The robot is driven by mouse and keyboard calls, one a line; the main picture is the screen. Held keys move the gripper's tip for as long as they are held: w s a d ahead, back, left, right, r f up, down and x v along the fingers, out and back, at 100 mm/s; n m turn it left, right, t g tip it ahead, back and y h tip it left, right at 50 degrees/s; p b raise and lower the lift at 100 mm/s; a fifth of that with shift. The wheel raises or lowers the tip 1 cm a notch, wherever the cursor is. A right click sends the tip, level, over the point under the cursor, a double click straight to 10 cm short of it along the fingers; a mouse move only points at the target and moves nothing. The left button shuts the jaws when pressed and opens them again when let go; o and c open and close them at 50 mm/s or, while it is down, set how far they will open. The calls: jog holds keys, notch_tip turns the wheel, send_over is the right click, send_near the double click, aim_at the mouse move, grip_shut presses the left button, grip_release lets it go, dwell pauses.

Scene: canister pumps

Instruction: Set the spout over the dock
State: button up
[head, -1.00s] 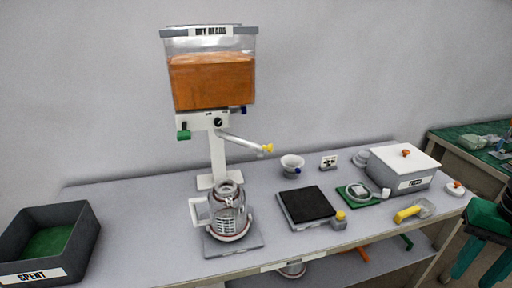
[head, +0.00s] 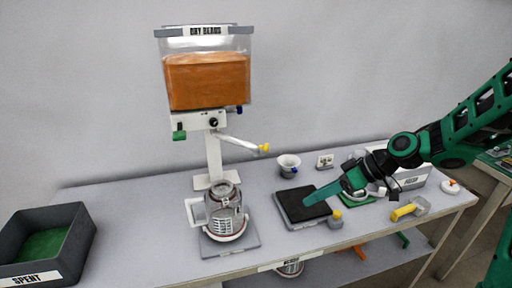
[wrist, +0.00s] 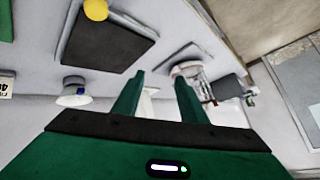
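The spout (head: 238,142) is a pale tube with a yellow tip (head: 264,147). It slants right and down from the dispenser under the orange-filled hopper (head: 207,80). A clear canister (head: 228,215) with a white handle stands on a grey plate (head: 232,249), left of the spout tip; I cannot tell whether this plate is the dock. My gripper (head: 318,194) is in front of the black-topped pad (head: 290,209) in the head view, apart from the spout. In the wrist view my gripper (wrist: 158,95) has its fingers apart with nothing held.
A white cup with a blue part (head: 288,165) stands behind the pad. A yellow-handled tool (head: 404,212) lies near the front edge. A dark SPENT bin (head: 75,235) is at far left. The table between bin and canister is clear.

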jog(key=w+a+r+n+y, duration=0.2)
jog(key=w+a+r+y, duration=0.1)
jog(key=a+y, duration=0.15)
jog(key=n+t+y, duration=0.1)
jog(key=t+y, duration=0.1)
jog(key=y, duration=0.2)
send_near(254, 146)
jog(key=x, duration=0.6)
jog(key=w+x, duration=0.1)
jog(key=x, duration=0.3)
jog(key=shift+f, duration=0.2)
jog(key=shift+c, duration=0.6)
